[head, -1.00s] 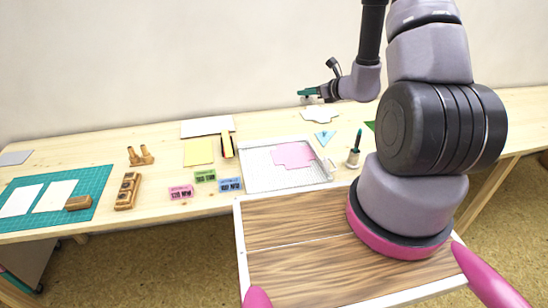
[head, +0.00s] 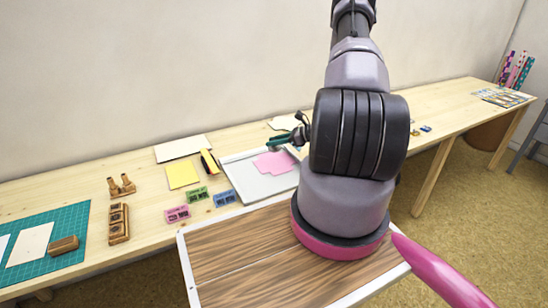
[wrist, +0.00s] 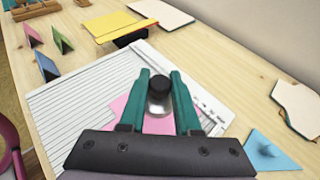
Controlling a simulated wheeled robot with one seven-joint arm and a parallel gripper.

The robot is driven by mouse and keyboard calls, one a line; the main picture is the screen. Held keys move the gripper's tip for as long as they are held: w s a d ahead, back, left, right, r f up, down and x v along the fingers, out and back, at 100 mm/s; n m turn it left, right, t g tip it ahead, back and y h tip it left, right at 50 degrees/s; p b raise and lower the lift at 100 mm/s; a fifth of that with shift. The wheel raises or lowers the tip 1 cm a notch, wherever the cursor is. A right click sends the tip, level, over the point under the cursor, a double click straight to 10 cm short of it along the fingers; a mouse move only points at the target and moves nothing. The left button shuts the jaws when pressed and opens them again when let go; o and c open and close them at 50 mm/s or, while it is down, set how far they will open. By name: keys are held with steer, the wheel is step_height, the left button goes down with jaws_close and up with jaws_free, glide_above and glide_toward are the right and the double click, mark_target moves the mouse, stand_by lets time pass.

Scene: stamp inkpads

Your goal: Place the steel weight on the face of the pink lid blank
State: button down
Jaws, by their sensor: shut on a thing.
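The pink lid blank (head: 272,163) lies flat on a pale lined board (head: 246,190). It also shows in the wrist view (wrist: 122,104), partly hidden behind my gripper and the weight. My gripper (wrist: 160,92) is shut on the steel weight (wrist: 158,106), a small shiny cylinder with a black top, held between teal fingers. In the wrist view the weight overlaps the pink blank; I cannot tell whether it touches it. In the head view my gripper (head: 282,141) is just behind the blank's far edge, and the weight cannot be made out there.
Pink, green and blue small tent cards (head: 197,194) stand left of the board. A yellow sheet (head: 182,175) and a black-and-yellow tool (head: 209,162) lie behind them. A blue triangle with a knob (wrist: 270,152) lies right of the board. A wooden block with holes (head: 118,223) stands farther left.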

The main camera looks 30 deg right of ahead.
steer(key=shift+d+f, duration=0.1)
steer(key=shift+f, duration=2.85)
steer(key=shift+f, duration=0.1)
steer(key=c, duration=0.6)
jaws_free()
